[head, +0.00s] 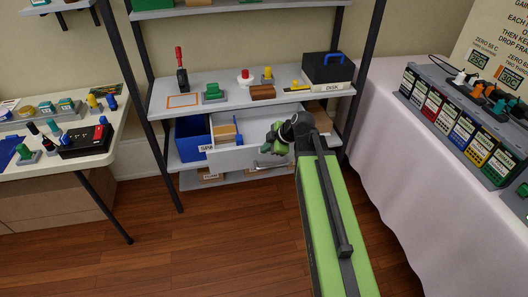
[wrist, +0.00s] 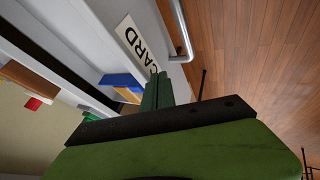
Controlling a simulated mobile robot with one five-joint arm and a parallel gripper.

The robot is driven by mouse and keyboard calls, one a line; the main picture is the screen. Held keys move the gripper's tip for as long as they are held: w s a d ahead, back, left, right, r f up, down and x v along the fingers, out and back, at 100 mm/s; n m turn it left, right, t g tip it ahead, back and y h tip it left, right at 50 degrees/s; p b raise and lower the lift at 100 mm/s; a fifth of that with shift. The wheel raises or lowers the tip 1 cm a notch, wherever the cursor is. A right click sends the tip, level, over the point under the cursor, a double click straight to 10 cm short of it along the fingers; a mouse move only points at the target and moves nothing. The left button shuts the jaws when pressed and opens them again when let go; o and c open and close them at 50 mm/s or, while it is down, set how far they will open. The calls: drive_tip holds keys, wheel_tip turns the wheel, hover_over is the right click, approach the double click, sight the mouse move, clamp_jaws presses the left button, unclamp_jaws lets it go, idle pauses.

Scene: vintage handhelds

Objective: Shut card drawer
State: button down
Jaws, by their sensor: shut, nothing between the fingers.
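The card drawer (head: 232,158) is a pale grey drawer under the shelf's middle board, and it stands pulled out. Its front also shows in the wrist view (wrist: 172,75), with a white CARD label (wrist: 137,43) and a silver bar handle (wrist: 182,32). A tan block (head: 225,132) and a blue item (head: 238,141) show inside it. My gripper (head: 276,138) is at the right part of the drawer front. In the wrist view its green fingers (wrist: 157,92) are together and empty, beside the label. I cannot tell whether they touch the front.
A blue bin (head: 190,137) stands left of the drawer. Above, the board holds a black disk box (head: 328,68) and several small items. A white-clothed table (head: 395,165) is close on the right, and a cream table (head: 95,158) is on the left. Wooden floor between them is clear.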

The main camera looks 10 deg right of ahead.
drive_tip(key=shift+d+r, duration=0.1)
drive_tip(key=shift+w, duration=0.1)
drive_tip(key=w, duration=2.2)
drive_tip(key=shift+s, duration=0.1)
